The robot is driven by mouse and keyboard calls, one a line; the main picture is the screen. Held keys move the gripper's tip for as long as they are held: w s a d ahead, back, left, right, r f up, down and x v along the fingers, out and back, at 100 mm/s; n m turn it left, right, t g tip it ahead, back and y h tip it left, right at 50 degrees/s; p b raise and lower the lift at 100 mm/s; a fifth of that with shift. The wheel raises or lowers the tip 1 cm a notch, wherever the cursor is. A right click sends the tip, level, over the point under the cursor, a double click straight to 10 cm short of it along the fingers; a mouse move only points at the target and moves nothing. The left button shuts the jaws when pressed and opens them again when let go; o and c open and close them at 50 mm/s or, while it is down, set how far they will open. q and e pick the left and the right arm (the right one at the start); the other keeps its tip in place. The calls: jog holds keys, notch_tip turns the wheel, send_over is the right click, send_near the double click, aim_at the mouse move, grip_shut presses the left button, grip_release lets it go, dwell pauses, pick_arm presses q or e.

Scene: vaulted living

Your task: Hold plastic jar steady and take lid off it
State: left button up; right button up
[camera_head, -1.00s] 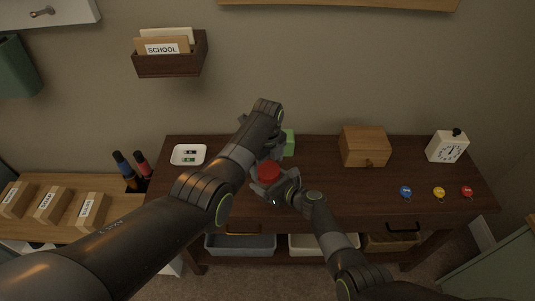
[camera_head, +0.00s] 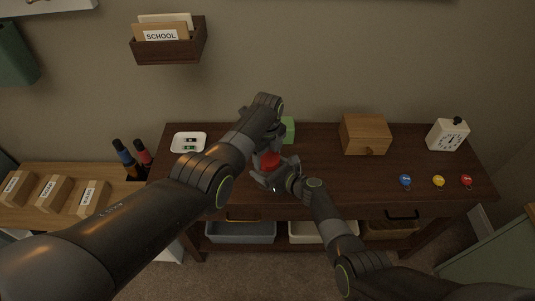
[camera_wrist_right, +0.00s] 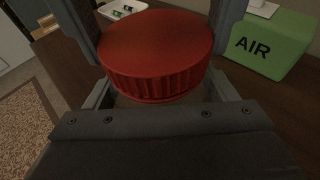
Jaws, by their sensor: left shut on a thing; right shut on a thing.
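The plastic jar with its red lid (camera_head: 269,160) stands upright near the front middle of the dark wooden table. In the right wrist view the ribbed red lid (camera_wrist_right: 155,50) fills the middle. My left gripper (camera_head: 268,152) comes in from above and behind, its fingers on both sides of the lid; they also show in the right wrist view (camera_wrist_right: 155,30). My right gripper (camera_head: 272,176) is shut around the jar body below the lid, from the front right. The jar body is mostly hidden by the grippers. The lid sits level on the jar.
A green AIR box (camera_wrist_right: 268,42) stands close behind the jar. Small coloured tags, one blue (camera_head: 405,180), lie front right. The table's centre-right is clear.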

pick_arm(q)
jog(key=n, duration=0.4)
jog(key=shift+n, duration=0.3)
jog(key=n, duration=0.5)
jog(key=o, duration=1.1)
jog(key=shift+s, duration=0.1)
jog(key=shift+r, duration=2.25)
jog(key=shift+c, duration=0.4)
jog(key=m, duration=0.2)
jog(key=r+m, duration=0.1)
jog(key=m, duration=0.1)
jog(key=shift+r, duration=0.3)
jog(key=m, duration=0.1)
jog(key=r+m, duration=0.1)
jog(key=m, duration=0.3)
jog(key=shift+r, duration=0.4)
jog(key=shift+f+m, duration=0.3)
jog(key=shift+f, duration=3.65)
